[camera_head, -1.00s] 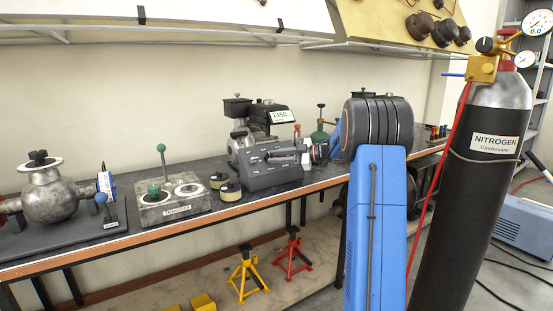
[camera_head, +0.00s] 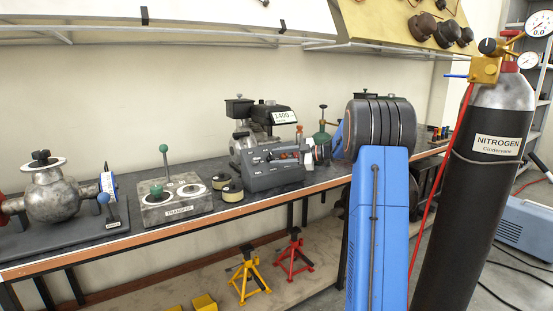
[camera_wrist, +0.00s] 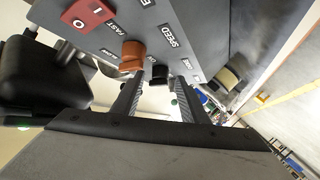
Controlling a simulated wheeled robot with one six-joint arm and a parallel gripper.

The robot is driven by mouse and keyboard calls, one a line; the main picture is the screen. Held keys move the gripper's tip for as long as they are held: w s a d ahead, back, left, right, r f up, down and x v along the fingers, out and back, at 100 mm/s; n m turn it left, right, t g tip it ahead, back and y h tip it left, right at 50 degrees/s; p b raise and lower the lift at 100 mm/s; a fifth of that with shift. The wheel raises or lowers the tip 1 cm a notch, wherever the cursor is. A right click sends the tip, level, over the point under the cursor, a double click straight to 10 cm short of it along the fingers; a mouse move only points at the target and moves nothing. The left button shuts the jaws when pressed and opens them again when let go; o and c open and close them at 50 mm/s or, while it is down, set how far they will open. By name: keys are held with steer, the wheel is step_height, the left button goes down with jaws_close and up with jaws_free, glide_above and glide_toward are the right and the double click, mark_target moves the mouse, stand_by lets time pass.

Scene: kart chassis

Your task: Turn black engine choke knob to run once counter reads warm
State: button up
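The engine (camera_head: 262,135) stands on the bench with a grey control panel (camera_head: 270,172) in front. A white counter display (camera_head: 284,117) on it appears to read 1400. In the wrist view a black knob (camera_wrist: 160,74) sticks out of the panel, close to an orange knob (camera_wrist: 132,54). My gripper (camera_wrist: 157,84) is open, with its two fingers on either side of the black knob. I cannot tell whether they touch it. The mark the black knob points to is not readable.
A red switch (camera_wrist: 88,14) is on the same panel, beside the orange knob. A transfer block (camera_head: 174,198) with a green-knobbed lever stands left of the engine. A nitrogen cylinder (camera_head: 463,200) stands at the right, beside my blue arm.

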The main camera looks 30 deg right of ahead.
steer(key=v, duration=1.6)
steer(key=shift+s, duration=0.2)
steer(key=shift+d+r, duration=0.1)
steer(key=shift+d, duration=0.05)
steer(key=w+a+r+m+t+h, duration=0.4)
steer(key=w+a+r+t+h, duration=0.15)
steer(key=a+r, duration=0.4)
steer(key=s+a+r+m+h, duration=0.3)
steer(key=s+r+m+h, duration=0.15)
steer(key=h, duration=0.25)
steer(key=s+a+f+m+g, duration=0.2)
steer(key=s+a+f+g, duration=0.2)
steer(key=s+a+f, duration=0.4)
steer(key=s+a+f+m+g+y, duration=0.1)
steer(key=s+a+f+m+g, duration=0.1)
steer(key=s+a+f+g, duration=0.2)
steer(key=s+a+f+m+g, duration=0.3)
steer(key=s+a+f, duration=0.8)
steer(key=s+f, duration=0.7)
steer(key=s+g, duration=0.1)
steer(key=s, duration=1)
steer(key=shift+s+a, duration=0.25)
steer(key=shift+a, duration=0.1)
